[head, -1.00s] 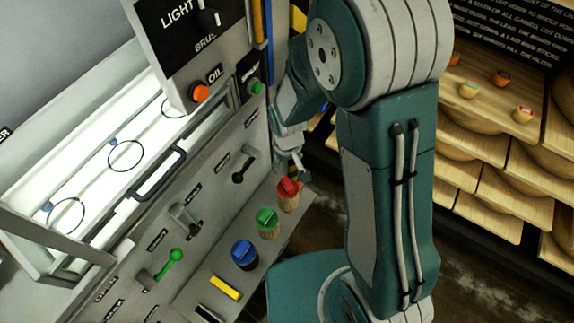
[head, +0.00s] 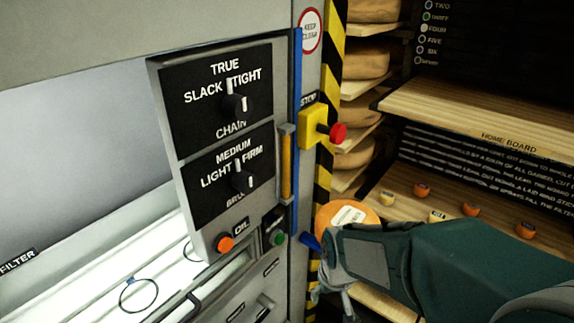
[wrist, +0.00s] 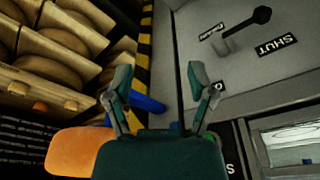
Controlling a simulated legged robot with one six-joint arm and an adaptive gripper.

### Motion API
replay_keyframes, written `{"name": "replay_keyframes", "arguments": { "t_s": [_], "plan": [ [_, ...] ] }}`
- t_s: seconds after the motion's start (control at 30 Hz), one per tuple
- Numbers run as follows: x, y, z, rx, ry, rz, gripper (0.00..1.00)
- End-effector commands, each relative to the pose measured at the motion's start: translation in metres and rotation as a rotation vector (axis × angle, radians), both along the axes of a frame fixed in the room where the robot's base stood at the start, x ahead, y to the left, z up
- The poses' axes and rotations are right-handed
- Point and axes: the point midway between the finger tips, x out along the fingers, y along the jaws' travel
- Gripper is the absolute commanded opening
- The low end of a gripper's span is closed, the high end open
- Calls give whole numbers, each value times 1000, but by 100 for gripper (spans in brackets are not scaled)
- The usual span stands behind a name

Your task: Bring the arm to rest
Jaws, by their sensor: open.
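The machine's control panel (head: 165,100) stands at left, with knobs, an orange button (head: 225,244) and a green button (head: 278,238). A red stop button (head: 338,132) sticks out near a yellow-black post (head: 325,180). Wooden shelves with cheese wheels (head: 365,65) stand behind. A blue part (wrist: 148,104) lies near my left finger.

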Motion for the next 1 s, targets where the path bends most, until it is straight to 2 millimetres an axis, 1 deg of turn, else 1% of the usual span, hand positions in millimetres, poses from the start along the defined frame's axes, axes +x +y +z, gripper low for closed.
{"name": "replay_keyframes", "arguments": {
  "t_s": [0.03, 0.2, 0.3, 0.5, 0.6, 0.7, 0.8, 1.0],
  "plan": [
    [-5, -6, 17, 6, -31, -18, 71],
    [-27, -25, 62, 19, -104, -76, 71],
    [-43, -35, 85, 27, -147, -111, 71],
    [-80, -53, 122, 38, -234, -178, 71],
    [-98, -59, 134, 42, -270, -206, 71],
    [-110, -63, 141, 45, -293, -225, 71],
    [-115, -65, 144, 45, -303, -234, 71],
    [-116, -65, 144, 45, -303, -235, 71]
  ]
}}
